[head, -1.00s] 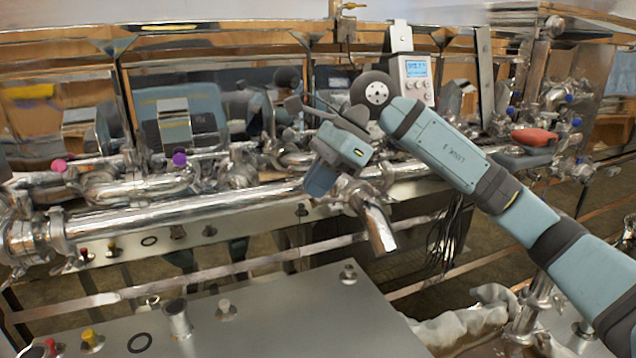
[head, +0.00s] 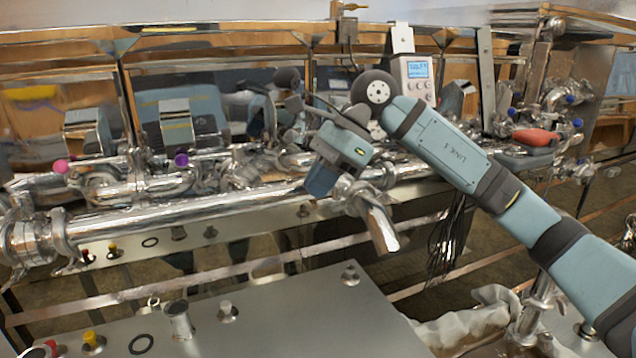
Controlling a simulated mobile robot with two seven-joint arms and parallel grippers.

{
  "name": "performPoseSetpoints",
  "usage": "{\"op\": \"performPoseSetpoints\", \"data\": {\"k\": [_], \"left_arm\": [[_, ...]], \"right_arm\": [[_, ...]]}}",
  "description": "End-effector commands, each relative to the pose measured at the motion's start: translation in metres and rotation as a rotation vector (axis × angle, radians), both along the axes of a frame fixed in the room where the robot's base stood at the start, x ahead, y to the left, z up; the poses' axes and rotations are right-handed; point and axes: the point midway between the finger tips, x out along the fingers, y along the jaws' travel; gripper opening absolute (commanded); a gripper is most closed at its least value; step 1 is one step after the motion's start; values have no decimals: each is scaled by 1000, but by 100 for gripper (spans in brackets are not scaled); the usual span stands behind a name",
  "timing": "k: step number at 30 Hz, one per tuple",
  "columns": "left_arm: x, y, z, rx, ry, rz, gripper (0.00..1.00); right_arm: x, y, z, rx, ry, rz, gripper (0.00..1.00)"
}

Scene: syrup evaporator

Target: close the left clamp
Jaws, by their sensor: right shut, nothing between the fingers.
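Several steel clamps join the pipes along the front of the evaporator. One clamp ring (head: 60,236) shows at the left end of the long horizontal pipe (head: 190,212). I cannot tell for sure which fitting is the left clamp, or whether it is open. My right gripper (head: 296,106) reaches in from the right, at the fittings in the middle of the pipe row. It is shut and empty. Its body and wrist hide part of the fittings behind it, and I cannot tell if it touches any. My left gripper is not in view.
A steel spout (head: 379,228) points down below my right gripper. A grey control box with a lit display (head: 417,69) stands behind my arm. A metal tabletop (head: 270,310) with small knobs lies in front. A red-handled part (head: 535,138) is at the right.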

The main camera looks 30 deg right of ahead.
Motion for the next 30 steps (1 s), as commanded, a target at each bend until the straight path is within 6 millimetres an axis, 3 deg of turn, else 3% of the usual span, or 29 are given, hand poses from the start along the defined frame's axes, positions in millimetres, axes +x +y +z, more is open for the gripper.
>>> {"op": "performPoseSetpoints", "data": {"k": [3, 9, 15, 21, 30], "left_arm": [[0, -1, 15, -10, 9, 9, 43], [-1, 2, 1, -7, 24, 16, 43], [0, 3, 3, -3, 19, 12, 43], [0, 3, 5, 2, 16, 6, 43], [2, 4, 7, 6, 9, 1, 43]], "right_arm": [[-3, -4, 35, 2, -9, -5, 0], [-2, 5, 78, 5, -15, -4, 0], [-2, 12, 113, 5, -12, -5, 0], [-2, 14, 128, 5, -11, -7, 0], [-2, 15, 130, 4, -11, -7, 0]]}}
